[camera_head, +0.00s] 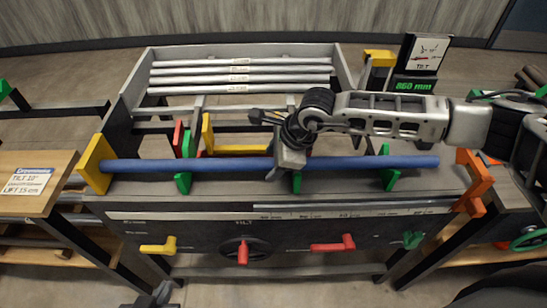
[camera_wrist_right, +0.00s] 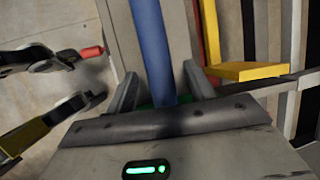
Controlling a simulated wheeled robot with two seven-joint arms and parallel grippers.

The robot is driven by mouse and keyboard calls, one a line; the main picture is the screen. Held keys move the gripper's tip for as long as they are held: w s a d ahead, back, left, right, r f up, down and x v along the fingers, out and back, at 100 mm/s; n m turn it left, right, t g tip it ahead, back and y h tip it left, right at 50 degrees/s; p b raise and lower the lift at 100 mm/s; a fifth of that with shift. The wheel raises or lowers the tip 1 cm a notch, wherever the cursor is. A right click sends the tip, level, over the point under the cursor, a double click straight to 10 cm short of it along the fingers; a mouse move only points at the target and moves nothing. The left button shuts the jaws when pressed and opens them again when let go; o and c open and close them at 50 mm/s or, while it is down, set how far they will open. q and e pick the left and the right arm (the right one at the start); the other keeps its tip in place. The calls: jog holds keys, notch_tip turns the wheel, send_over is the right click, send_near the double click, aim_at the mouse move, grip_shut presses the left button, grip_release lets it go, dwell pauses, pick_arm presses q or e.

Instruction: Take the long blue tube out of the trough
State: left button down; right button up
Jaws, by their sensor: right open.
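The long blue tube (camera_head: 350,163) lies in the trough along the top of the bench, between a yellow end plate (camera_head: 95,163) and an orange end bracket (camera_head: 474,181). Green brackets (camera_head: 183,184) stand along it. My right gripper (camera_head: 288,172) points down over the middle of the tube and hides a short part of it. In the right wrist view the tube (camera_wrist_right: 152,45) runs between its two open fingers (camera_wrist_right: 160,92); contact cannot be told. My left gripper (camera_head: 156,298) seems to show only in part at the bottom edge, and its jaws cannot be made out.
Several grey tubes (camera_head: 240,70) lie in a rack behind the trough. A dial with a green display (camera_head: 415,86) stands at the back right. Yellow (camera_head: 158,248) and red (camera_head: 333,246) handles and a wheel (camera_head: 243,251) stick out of the front panel. Side tables flank the bench.

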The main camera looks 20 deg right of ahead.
grip_shut()
jog(key=shift+w+r, duration=0.1)
jog(key=shift+d, duration=0.2)
jog(key=shift+s+d, duration=0.25)
jog(key=shift+d, duration=0.4)
